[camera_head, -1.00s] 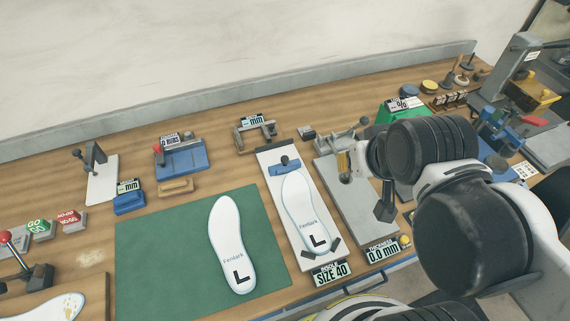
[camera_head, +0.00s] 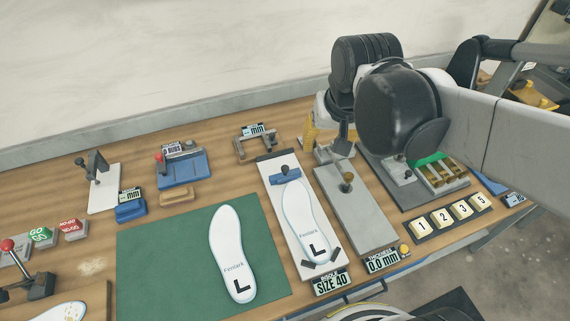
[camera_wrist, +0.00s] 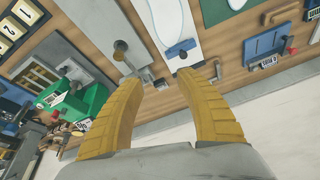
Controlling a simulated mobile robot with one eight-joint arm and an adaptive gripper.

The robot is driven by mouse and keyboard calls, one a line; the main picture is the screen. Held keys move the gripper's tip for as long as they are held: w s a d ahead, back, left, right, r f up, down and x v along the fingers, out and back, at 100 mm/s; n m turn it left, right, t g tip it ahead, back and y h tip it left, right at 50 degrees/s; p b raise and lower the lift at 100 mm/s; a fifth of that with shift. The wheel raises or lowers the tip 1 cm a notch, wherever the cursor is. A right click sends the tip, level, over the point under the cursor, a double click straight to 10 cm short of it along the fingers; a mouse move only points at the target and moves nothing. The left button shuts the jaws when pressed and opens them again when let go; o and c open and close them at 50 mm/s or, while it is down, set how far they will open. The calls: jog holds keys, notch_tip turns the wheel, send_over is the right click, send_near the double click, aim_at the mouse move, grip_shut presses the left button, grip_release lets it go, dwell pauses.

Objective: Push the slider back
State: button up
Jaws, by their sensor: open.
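The size gauge is a white board (camera_head: 277,208) reading SIZE 40, with a white left insole (camera_head: 298,215) lying on it. Its blue slider (camera_head: 286,177) with a dark knob sits at the insole's toe end. The slider also shows in the wrist view (camera_wrist: 176,51), above and between my fingertips. My gripper (camera_wrist: 158,75) is open and empty, its two yellow fingers spread. In the head view its yellow finger (camera_head: 309,128) is behind and right of the slider, apart from it; the other finger is mostly hidden.
A grey thickness gauge (camera_head: 352,205) with a knobbed lever stands right of the board. A second insole (camera_head: 229,250) lies on the green mat (camera_head: 160,265) at left. Numbered tiles (camera_head: 443,218) are at right.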

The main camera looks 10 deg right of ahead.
jog(key=w+a+f+g, duration=0.2)
jog(key=w+a, duration=0.1)
jog(key=w, duration=0.2)
jog(key=m+g, duration=0.1)
jog(key=g, duration=0.1)
send_near(285, 167)
jog(key=shift+a+p, duration=0.15)
jog(key=shift+p, duration=0.15)
notch_tip(285, 167, down, 10)
jog(key=b, duration=0.3)
grip_shut()
